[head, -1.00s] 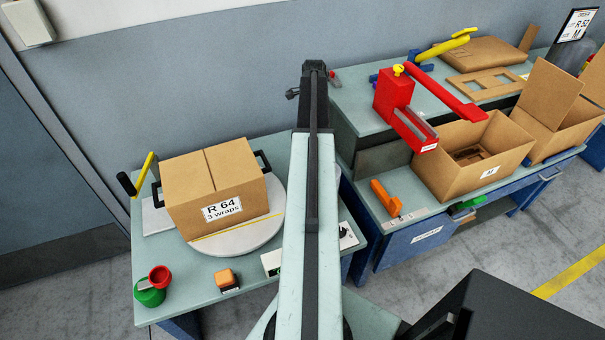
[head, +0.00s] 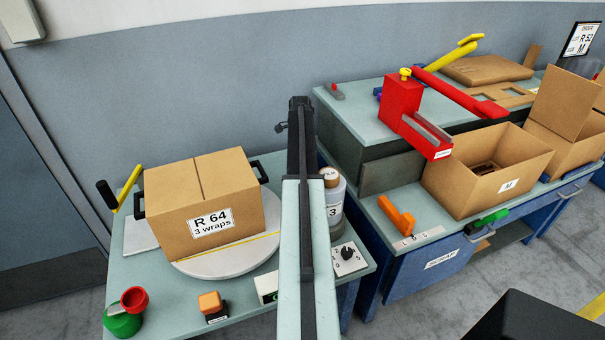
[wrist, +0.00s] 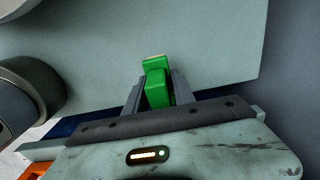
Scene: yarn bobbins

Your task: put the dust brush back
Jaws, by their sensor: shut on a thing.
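The dust brush (wrist: 156,85), a green block with a pale tan end, is between the fingers of my gripper (wrist: 157,92) in the wrist view. The gripper is shut on it, and the pale end points away from my wrist. A pale bench surface lies beyond it; I cannot tell whether the brush touches it. In the head view my arm runs up the middle of the picture, and I cannot make out the fingers or the held brush.
A carton marked R 64 (head: 180,202) sits on a round turntable (head: 225,264) at left. A red tool (head: 402,105), open carton (head: 487,190) and orange handle (head: 396,214) are on the right benches. A grey cylinder (head: 337,203) stands just right of my arm.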

